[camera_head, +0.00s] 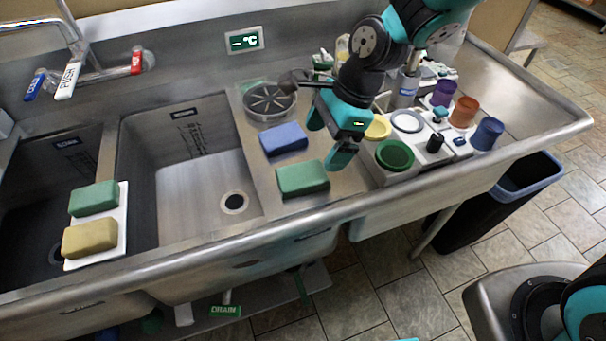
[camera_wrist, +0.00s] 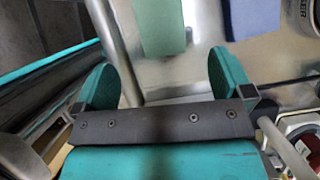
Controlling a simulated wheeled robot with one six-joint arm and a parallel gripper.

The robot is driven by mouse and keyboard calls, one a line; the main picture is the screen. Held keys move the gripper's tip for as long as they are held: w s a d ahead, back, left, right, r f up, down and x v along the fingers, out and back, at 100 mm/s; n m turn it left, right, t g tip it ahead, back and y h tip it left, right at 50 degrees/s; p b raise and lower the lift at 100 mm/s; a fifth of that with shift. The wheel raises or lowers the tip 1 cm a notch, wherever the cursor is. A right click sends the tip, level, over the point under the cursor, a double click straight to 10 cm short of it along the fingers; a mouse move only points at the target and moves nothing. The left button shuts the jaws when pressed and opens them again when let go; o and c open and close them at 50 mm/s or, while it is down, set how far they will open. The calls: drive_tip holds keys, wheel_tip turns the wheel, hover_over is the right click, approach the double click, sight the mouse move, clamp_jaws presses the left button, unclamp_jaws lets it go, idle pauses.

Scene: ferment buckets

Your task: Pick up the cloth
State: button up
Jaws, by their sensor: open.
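Two folded, cloth-like pads lie on the steel ledge right of the middle basin: a blue one (camera_head: 284,139) and a green one (camera_head: 302,179) nearer the front edge. I cannot tell for sure which of these is the cloth. My gripper (camera_head: 331,138) is open and empty, just right of both pads and apart from them. In the wrist view, my gripper (camera_wrist: 165,78) has its fingers spread, with nothing between them. The green pad (camera_wrist: 160,25) and the blue pad (camera_wrist: 252,17) lie beyond the fingertips there, both cut by the top edge.
A white board (camera_head: 122,223) with a green and a yellow block bridges the left basins. A round strainer (camera_head: 269,101) sits behind the blue pad. Right of my gripper are a green bowl (camera_head: 394,155) and several coloured cups. The middle basin (camera_head: 200,180) is empty.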

sight(309, 173)
drive_tip(key=x, duration=0.3)
drive_tip(key=shift+w+d+p+x, duration=0.15)
drive_tip(key=shift+p+x, duration=0.25)
drive_tip(key=shift+x, duration=0.95)
drive_tip(key=shift+w+d+p+x, duration=0.15)
drive_tip(key=shift+p+x, duration=0.2)
drive_tip(key=shift+x, duration=0.95)
drive_tip(key=shift+s+f, duration=0.15)
drive_tip(key=c, duration=1)
wheel_tip(309, 173, up, 20)
drive_tip(key=b, duration=0.1)
drive_tip(key=o, duration=0.4)
drive_tip(key=c, duration=0.3)
